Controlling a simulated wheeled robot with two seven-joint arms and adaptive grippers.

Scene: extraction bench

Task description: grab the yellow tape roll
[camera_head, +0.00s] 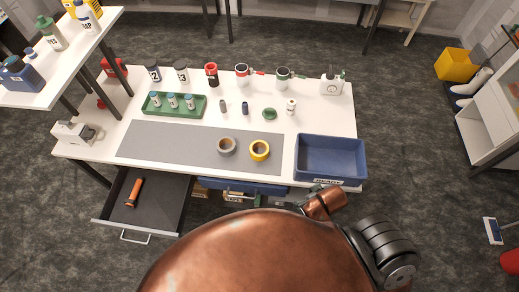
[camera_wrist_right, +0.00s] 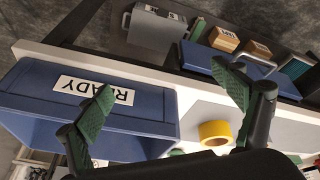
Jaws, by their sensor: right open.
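The yellow tape roll (camera_head: 260,150) lies flat near the right end of the grey mat (camera_head: 160,144) on the white bench. It also shows in the right wrist view (camera_wrist_right: 215,131), low and right of centre. A grey tape roll (camera_head: 227,147) lies just left of it in the head view. My right gripper (camera_wrist_right: 163,78) is open, its green-padded fingers spread wide with nothing between them. It is apart from the yellow roll, near the blue bin and the bench's front edge. In the head view its fingers are not seen. My left gripper is not in view.
A blue bin labelled READY (camera_head: 331,158) stands right of the yellow roll, and also fills the left of the wrist view (camera_wrist_right: 150,110). An open drawer (camera_head: 145,205) is at front left.

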